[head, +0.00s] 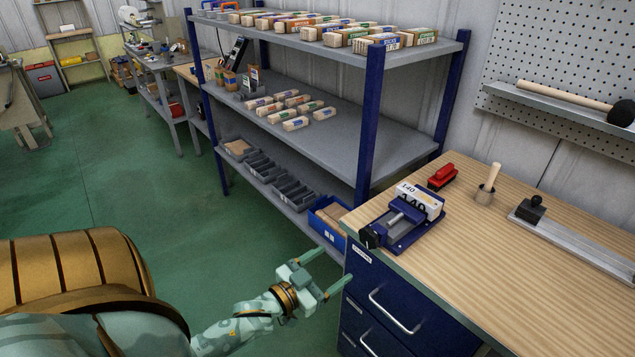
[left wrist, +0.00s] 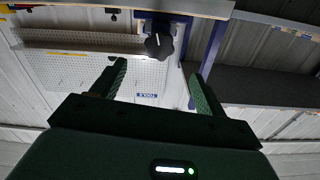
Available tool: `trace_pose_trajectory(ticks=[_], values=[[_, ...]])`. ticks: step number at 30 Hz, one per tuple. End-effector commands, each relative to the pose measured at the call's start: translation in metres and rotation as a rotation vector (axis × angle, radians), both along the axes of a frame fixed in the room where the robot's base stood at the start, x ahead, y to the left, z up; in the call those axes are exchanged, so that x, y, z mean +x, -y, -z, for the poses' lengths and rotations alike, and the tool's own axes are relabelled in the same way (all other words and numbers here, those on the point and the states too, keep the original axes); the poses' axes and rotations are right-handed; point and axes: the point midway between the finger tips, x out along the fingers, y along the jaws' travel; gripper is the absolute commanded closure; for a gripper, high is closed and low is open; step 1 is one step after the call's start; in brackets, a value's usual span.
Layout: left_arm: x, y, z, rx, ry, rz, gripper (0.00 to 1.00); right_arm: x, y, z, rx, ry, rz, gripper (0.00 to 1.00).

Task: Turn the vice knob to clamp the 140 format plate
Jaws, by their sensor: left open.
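The blue vice (head: 408,222) sits on the near left corner of the wooden bench. A white plate marked 140 (head: 422,197) stands in it; whether the jaws touch it I cannot tell. The black vice knob (head: 371,237) faces the bench's left edge, and it also shows in the left wrist view (left wrist: 159,45), beyond and roughly between my fingers. My left gripper (head: 333,270) is open and empty, below and left of the knob, apart from it. It also shows open in the left wrist view (left wrist: 160,85). My right gripper is not in view.
The wooden bench (head: 540,240) carries a red tool (head: 442,177), a round holder with a wooden handle (head: 487,188) and a metal rail (head: 580,245). Blue drawers (head: 375,310) are under it. A shelf rack (head: 330,150) stands behind. Green floor (head: 150,200) is free at left.

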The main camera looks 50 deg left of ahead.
Motion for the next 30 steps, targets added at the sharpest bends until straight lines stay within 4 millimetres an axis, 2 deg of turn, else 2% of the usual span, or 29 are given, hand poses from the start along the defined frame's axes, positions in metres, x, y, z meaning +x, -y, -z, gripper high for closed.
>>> trace_pose_trajectory(ticks=[3,7,26,28,29,30], values=[[-0.019,-0.001,0.0,-0.001,-0.001,0.0,0.26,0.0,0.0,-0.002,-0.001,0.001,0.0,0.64],[-0.029,-0.002,0.0,0.0,0.0,0.0,0.26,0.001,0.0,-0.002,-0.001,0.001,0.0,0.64],[-0.03,-0.003,0.001,0.014,-0.005,-0.002,0.26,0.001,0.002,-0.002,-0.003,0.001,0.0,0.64],[-0.032,-0.008,0.013,0.051,-0.047,-0.02,0.26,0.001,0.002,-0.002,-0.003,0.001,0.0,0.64],[-0.034,-0.011,0.023,0.065,-0.078,-0.03,0.26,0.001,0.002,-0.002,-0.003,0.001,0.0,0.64],[-0.039,-0.015,0.042,0.082,-0.13,-0.045,0.26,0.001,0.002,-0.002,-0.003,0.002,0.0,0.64]])
